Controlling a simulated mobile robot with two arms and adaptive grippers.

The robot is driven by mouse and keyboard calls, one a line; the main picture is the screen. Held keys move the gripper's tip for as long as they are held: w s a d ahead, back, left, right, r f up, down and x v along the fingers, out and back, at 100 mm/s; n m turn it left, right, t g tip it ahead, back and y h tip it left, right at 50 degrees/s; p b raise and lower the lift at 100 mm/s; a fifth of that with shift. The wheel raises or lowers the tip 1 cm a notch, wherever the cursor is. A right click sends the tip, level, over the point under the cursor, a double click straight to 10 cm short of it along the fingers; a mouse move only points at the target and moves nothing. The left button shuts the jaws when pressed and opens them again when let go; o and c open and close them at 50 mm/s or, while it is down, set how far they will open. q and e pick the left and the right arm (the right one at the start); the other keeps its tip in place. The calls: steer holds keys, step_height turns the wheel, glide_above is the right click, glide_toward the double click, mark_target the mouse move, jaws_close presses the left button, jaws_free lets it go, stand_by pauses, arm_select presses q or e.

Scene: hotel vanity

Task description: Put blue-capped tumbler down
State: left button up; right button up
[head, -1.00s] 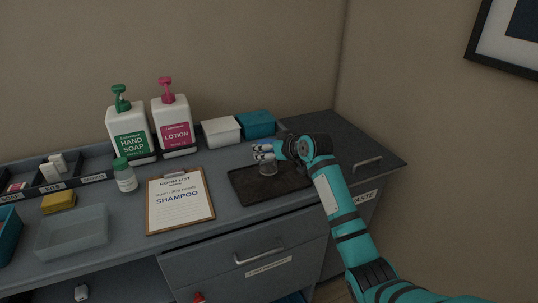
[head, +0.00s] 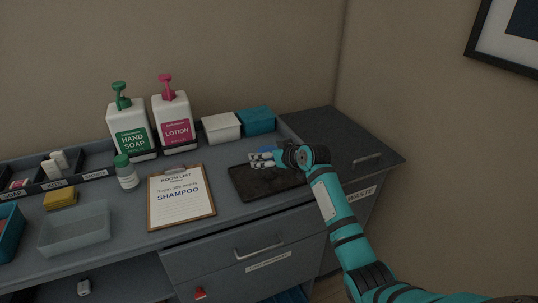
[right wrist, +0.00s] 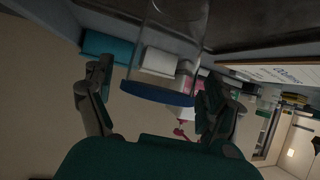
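The blue-capped tumbler (right wrist: 158,93) is between the fingers of my right gripper (right wrist: 158,85) in the right wrist view. Its blue cap faces me and its clear body runs out of the top of the picture. The fingers are spread to either side of the cap, with a gap visible at the left one. In the head view, my right gripper (head: 262,159) is low over the dark tray (head: 241,187). A bit of blue cap (head: 265,149) shows behind the fingers; the tumbler's body and base are hidden there. My left gripper is not in view.
A clipboard (head: 180,196) lies left of the tray. A white box (head: 221,129) and a teal box (head: 256,121) stand behind it, with hand soap (head: 131,130) and lotion (head: 174,122) bottles further left. A waste unit (head: 345,140) is at the right.

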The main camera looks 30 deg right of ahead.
steer(key=shift+r, duration=0.1)
steer(key=shift+s+r, duration=0.1)
steer(key=b+v, duration=0.1)
steer(key=v, duration=1)
steer(key=shift+s, duration=0.4)
